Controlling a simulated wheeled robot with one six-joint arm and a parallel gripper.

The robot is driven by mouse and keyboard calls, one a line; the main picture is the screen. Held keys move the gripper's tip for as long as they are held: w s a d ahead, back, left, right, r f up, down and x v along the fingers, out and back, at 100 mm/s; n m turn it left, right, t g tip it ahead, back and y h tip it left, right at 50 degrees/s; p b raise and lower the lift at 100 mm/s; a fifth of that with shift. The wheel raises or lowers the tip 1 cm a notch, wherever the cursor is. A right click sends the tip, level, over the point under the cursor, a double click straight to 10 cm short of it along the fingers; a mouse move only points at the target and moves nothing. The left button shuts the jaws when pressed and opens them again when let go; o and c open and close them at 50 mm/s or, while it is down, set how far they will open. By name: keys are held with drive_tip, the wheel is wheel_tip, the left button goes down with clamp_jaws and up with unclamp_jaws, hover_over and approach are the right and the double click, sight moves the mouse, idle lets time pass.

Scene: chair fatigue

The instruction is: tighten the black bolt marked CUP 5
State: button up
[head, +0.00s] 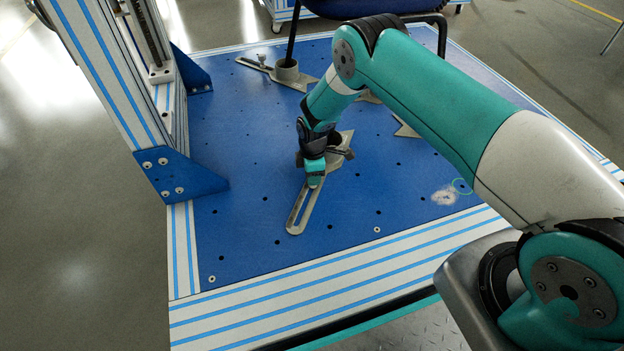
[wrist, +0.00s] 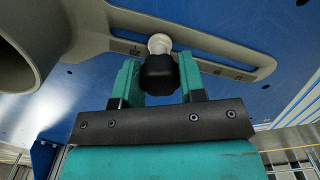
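In the wrist view a black bolt head (wrist: 159,74) sits below a pale metal piece (wrist: 160,43) at the slot of a grey slotted bracket (wrist: 235,58). My gripper (wrist: 160,78) has its two green fingers on either side of the bolt head, and they appear to touch it. No CUP 5 mark is readable. In the head view the same bracket (head: 299,215) lies on the blue plate, with my gripper (head: 314,184) pointing down over it. The bolt is hidden there behind my gripper.
A grey cup (wrist: 22,55) rises from the bracket at the left of the wrist view. The blue plate (head: 240,180) has many holes. A striped upright frame with a blue foot (head: 180,176) stands at left. Another bracket with a cup (head: 287,70) holds a chair leg farther back.

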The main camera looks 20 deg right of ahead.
drive_tip(key=shift+c, duration=1.2)
drive_tip(key=m, duration=0.4)
drive_tip(key=o, duration=1.1)
drive_tip(key=shift+r, duration=0.1)
wheel_tip(320, 180, up, 17)
drive_tip(key=p, duration=0.8)
drive_tip(key=shift+r, duration=0.15)
